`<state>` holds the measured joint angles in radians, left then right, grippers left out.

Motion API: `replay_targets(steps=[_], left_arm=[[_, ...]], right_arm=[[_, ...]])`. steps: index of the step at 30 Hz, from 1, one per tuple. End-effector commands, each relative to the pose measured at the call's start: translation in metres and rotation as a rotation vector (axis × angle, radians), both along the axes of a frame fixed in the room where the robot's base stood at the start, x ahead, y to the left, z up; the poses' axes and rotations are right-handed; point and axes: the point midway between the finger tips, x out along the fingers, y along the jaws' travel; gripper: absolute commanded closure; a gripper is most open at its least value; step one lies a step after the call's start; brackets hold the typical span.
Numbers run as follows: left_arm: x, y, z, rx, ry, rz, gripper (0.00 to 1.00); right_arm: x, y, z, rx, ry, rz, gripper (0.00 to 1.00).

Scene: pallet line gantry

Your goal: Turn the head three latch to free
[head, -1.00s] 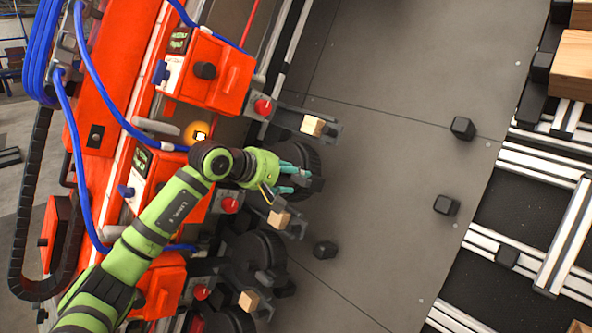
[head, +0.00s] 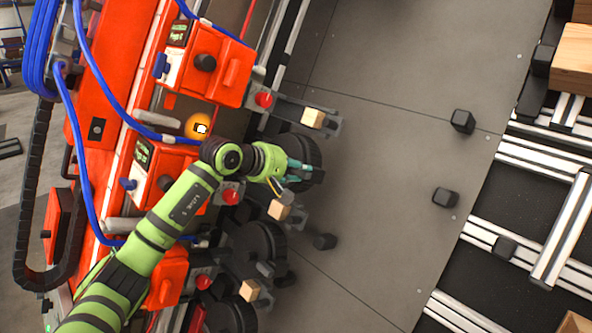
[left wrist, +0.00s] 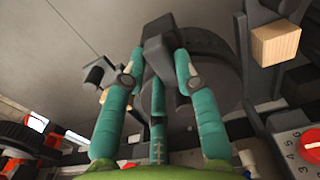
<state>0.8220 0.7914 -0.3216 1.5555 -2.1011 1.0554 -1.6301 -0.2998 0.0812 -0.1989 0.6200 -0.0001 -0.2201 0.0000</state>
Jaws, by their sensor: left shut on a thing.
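My left gripper (head: 305,169) reaches in over a black round wheel (head: 303,148) beside the middle red-orange head (head: 160,172). In the left wrist view its teal fingers (left wrist: 158,62) are shut on a dark grey latch piece (left wrist: 157,42), one finger on each side. In the head view the fingers hide most of that latch. I cannot read which head is number three, nor tell whether the latch has turned. My right gripper is not in view.
Another red-orange head (head: 222,72) stands above and one (head: 168,280) below. Wooden blocks (head: 313,117) sit on grey brackets beside the wheels. A red numbered dial (left wrist: 305,147) is at right in the wrist view. The grey floor (head: 390,110) is mostly open, with small black blocks (head: 462,121).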

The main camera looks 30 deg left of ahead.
Motion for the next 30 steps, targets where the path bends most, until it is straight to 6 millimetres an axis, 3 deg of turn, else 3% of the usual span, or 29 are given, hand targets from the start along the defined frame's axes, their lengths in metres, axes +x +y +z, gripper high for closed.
replay_targets(steps=[11, 30], left_arm=[[0.0, 0.002, -0.004, -0.185, 0.064, 0.105, 1.0], [0.0, 0.004, -0.005, -0.69, 0.242, 0.389, 1.0]], right_arm=[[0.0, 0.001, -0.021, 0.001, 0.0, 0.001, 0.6], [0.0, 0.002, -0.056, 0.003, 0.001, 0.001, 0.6]])
